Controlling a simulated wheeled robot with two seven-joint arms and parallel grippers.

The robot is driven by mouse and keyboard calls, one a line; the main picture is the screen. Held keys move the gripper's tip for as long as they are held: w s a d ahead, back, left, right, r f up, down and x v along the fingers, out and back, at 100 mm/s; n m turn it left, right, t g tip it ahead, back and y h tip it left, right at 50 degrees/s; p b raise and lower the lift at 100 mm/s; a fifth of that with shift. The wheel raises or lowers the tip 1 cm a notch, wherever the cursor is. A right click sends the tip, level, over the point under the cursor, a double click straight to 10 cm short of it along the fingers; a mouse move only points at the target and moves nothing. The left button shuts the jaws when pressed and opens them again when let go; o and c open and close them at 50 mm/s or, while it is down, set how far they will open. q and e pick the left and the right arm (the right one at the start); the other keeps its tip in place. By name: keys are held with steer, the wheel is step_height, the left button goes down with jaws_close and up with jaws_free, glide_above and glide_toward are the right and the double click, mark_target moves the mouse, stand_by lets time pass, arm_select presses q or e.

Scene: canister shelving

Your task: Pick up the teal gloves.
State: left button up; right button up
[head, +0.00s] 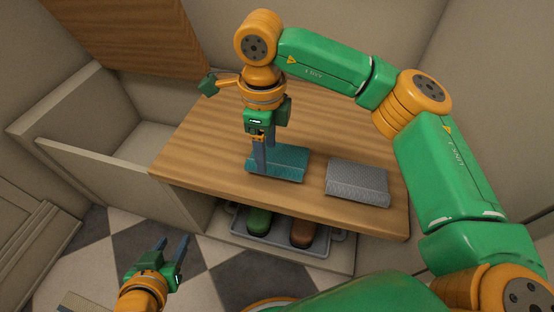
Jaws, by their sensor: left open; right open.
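The teal gloves (287,165) lie as a flat folded bundle on the wooden bench top, left of a grey folded bundle. My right gripper (262,172) points down at the left part of the teal gloves. Its fingers are open and overlap the gloves in the picture; I cannot tell whether they touch. The gripper hides part of the gloves' left side. My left gripper (173,248) is open and empty, low over the tiled floor at the lower left, well away from the gloves.
The grey bundle (358,182) lies on the wooden bench top (215,155). Below its front edge, a grey tray (273,242) holds a green shoe (258,222) and a brown shoe (302,234). A pale open box-like partition (110,170) stands at the left.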

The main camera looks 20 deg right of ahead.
mark_target(269, 165)
step_height(269, 165, down, 2)
steer(key=shift+d+f+b, duration=0.15)
steer(key=shift+b, duration=0.35)
steer(key=shift+f+b, duration=0.35)
steer(key=shift+f, duration=0.55)
arm_select(q)
steer(key=w+d+r+t+h, duration=0.1)
steer(key=w+r+t, duration=0.1)
steer(key=r+t, duration=0.2)
steer(key=w+d+r+t+h, duration=0.1)
steer(key=w+r+t, duration=0.2)
steer(key=r, duration=0.5)
steer(key=shift+w+d+m+t, duration=0.25)
steer(key=shift+d+m+t, duration=0.05)
steer(key=shift+d+t, duration=0.1)
arm_select(e)
jaws_close()
